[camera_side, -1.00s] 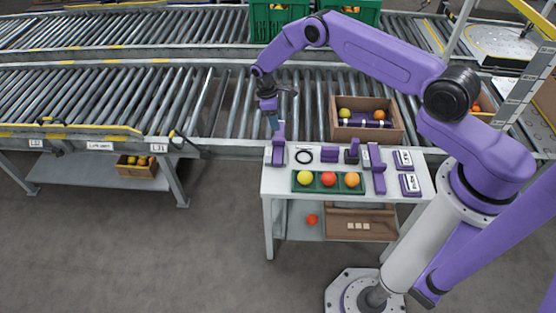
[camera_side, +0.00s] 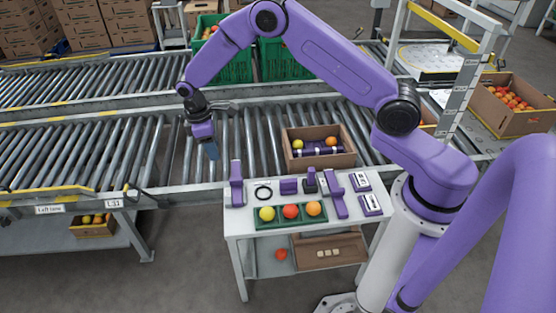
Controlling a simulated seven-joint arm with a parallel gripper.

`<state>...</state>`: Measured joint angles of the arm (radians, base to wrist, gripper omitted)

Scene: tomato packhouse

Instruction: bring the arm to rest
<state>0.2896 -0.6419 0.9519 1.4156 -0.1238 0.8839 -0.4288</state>
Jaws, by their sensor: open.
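My purple arm reaches left over the work table, its elbow raised. A green tray (camera_side: 278,223) on the table holds a yellow, a red and an orange tomato.
A cardboard box (camera_side: 346,159) with tomatoes and a purple item stands behind the table. Green crates (camera_side: 237,66) stand at the back conveyor. The rollers left of my gripper are clear.

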